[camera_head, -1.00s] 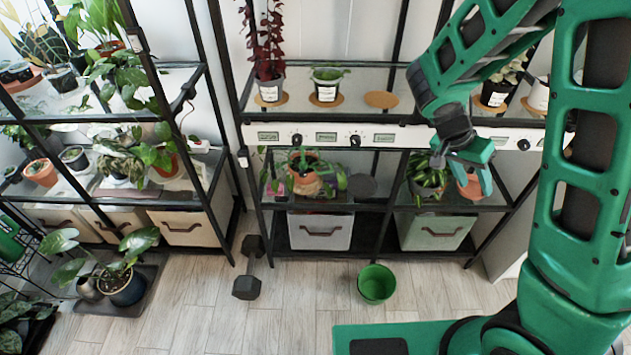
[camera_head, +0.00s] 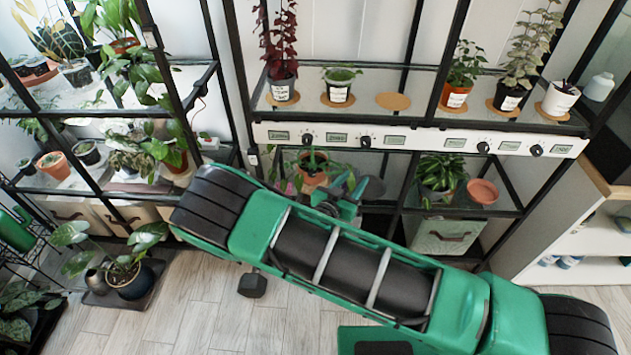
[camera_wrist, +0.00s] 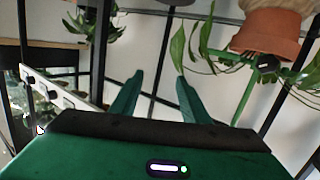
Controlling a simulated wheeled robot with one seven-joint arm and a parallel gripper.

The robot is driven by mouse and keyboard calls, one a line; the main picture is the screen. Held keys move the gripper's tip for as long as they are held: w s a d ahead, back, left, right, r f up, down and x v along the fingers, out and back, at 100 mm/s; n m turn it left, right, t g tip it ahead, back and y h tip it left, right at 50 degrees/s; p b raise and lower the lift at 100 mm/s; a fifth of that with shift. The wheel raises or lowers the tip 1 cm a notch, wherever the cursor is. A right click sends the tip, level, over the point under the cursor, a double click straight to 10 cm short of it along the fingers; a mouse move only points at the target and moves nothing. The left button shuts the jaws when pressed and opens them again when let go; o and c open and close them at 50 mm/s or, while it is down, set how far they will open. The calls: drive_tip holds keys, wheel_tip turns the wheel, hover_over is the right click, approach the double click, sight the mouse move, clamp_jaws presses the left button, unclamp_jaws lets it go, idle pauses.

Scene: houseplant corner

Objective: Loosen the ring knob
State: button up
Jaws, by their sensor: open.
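A small dark round knob (camera_wrist: 266,66) sits on a green rod structure beside a terracotta pot (camera_wrist: 270,35) at the upper right of the wrist view. It looks like the ring knob, but I cannot make out a full ring. In the head view the pot (camera_head: 312,164) stands on the middle shelf, and my arm hides what is below it. My gripper (camera_head: 347,190) is just right of this pot in the head view. In the wrist view my gripper (camera_wrist: 158,82) is open, its fingers apart with nothing between them; the knob is off to their right.
A white panel (camera_head: 425,141) with several black knobs runs along the shelf edge; it also shows at left in the wrist view (camera_wrist: 62,92). Leafy stems hang near the pot. Black rack posts stand close by.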

sight(312, 176)
drive_tip(key=s+a+f+n+t+y, duration=0.2)
drive_tip(key=a+f+y, duration=0.15)
drive_tip(key=a, duration=0.35)
drive_tip(key=s+a+f+n+t+y, duration=0.2)
drive_tip(key=a+f+n+y, duration=0.15)
drive_tip(key=a, duration=0.25)
drive_tip(key=shift+m+y, duration=0.3)
drive_tip(key=shift+m, duration=0.05)
drive_tip(key=w, duration=1)
drive_tip(key=shift+w, duration=0.35)
